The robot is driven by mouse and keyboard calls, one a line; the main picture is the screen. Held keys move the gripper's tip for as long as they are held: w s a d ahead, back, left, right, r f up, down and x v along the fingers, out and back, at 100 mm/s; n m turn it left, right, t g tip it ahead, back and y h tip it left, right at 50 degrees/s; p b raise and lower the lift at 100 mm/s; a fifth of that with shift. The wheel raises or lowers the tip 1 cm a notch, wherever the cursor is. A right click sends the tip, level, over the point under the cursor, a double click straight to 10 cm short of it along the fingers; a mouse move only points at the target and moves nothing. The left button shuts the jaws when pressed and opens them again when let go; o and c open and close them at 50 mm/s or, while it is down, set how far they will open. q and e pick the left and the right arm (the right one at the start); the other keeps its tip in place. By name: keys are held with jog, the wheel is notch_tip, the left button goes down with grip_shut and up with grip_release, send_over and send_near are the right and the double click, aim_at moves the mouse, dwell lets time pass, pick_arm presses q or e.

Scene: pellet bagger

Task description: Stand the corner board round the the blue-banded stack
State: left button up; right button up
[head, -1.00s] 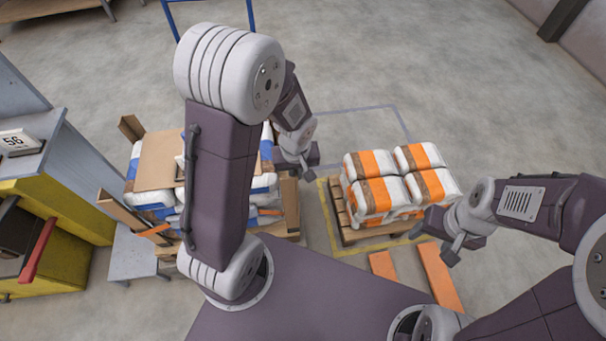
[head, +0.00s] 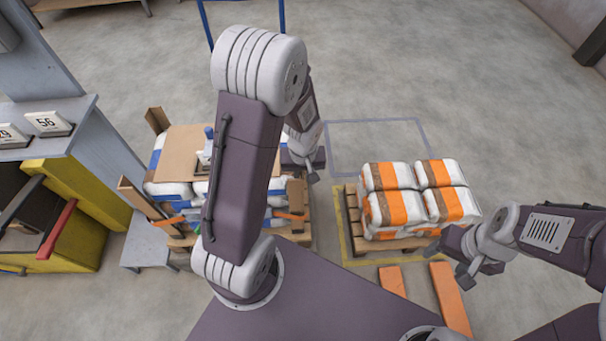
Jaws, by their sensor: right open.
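The blue-banded stack (head: 172,172) of white sacks stands on a pallet at centre left, with a cardboard sheet (head: 180,143) on top. Brown corner boards stand upright at its far-left corner (head: 156,120), near-left corner (head: 138,197) and near-right corner (head: 296,193). Orange strap shows low at the front. My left arm hides the stack's middle. My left gripper (head: 314,172) is just right of the stack, above the near-right board; its jaw opening is unclear. My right gripper (head: 464,268) is open and empty, in front of the orange-banded stack.
The orange-banded stack (head: 410,200) stands on a pallet inside a yellow floor outline (head: 345,240). Two orange forks or bars (head: 450,298) lie in front of it. A yellow machine (head: 85,190) with number cards (head: 48,122) and a small grey stand (head: 145,245) are left.

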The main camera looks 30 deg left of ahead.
pick_arm(q)
jog(key=shift+o, duration=0.6)
jog(key=r+p, duration=0.1)
jog(key=r, duration=0.1)
jog(key=r+p, duration=0.1)
jog(key=r, duration=0.2)
jog(key=s+r, duration=0.1)
jog(key=r, duration=0.2)
jog(key=shift+d+p, duration=0.3)
jog(key=shift+p, duration=0.1)
jog(key=shift+r, duration=0.5)
